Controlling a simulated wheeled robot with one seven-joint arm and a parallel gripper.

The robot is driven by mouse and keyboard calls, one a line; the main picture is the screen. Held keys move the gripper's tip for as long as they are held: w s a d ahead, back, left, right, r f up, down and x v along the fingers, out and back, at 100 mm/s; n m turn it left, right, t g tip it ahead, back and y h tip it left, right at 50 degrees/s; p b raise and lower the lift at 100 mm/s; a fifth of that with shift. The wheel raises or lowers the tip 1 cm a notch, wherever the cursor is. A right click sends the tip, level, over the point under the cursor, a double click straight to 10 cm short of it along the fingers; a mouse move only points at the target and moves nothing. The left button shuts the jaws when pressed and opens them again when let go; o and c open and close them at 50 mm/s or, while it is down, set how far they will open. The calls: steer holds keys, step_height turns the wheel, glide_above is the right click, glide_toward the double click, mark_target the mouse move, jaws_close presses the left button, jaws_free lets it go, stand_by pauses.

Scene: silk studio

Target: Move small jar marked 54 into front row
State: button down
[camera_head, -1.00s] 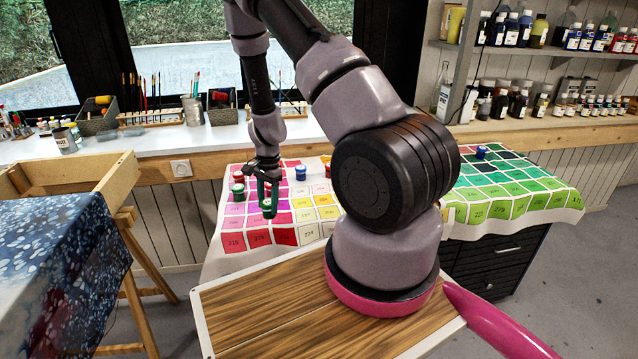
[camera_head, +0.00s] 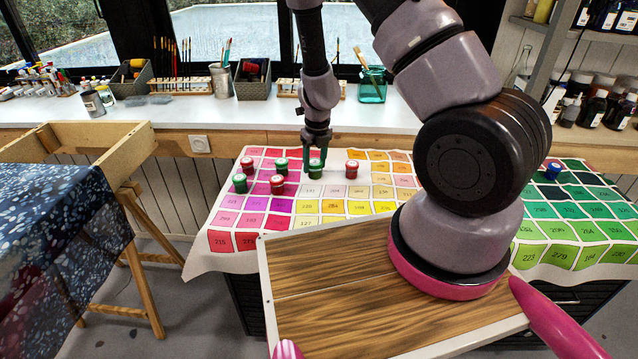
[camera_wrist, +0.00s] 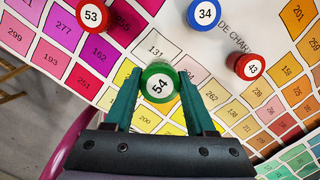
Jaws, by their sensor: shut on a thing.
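The small green-lidded jar marked 54 (camera_wrist: 158,88) is upright between the two green fingers of my gripper (camera_wrist: 157,98), which are shut on it. In the head view the gripper (camera_head: 315,158) points down over the colour chart (camera_head: 232,217), with the green jar (camera_head: 315,172) at its fingertips. I cannot tell whether the jar's base touches the chart. In the wrist view, red jar 53 (camera_wrist: 92,15) is at the upper left, blue jar 34 (camera_wrist: 205,12) at the top, and red jar 43 (camera_wrist: 252,67) to the right.
In the head view, two green jars (camera_head: 240,183) (camera_head: 281,166) and two red ones (camera_head: 247,165) (camera_head: 277,184) stand left of the gripper. One red jar (camera_head: 351,169) stands close on its right. A blue jar (camera_head: 553,170) is far right. The chart's front cells are bare.

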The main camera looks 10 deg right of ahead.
mark_target(315, 163)
steer(key=shift+f, duration=3.25)
steer(key=shift+f, duration=0.1)
steer(key=shift+c, duration=1.2)
jaws_free()
steer(key=shift+a, duration=0.1)
steer(key=r, duration=0.4)
steer(key=s+r, duration=0.1)
steer(key=r, duration=0.7)
steer(key=shift+s+d+r, duration=0.2)
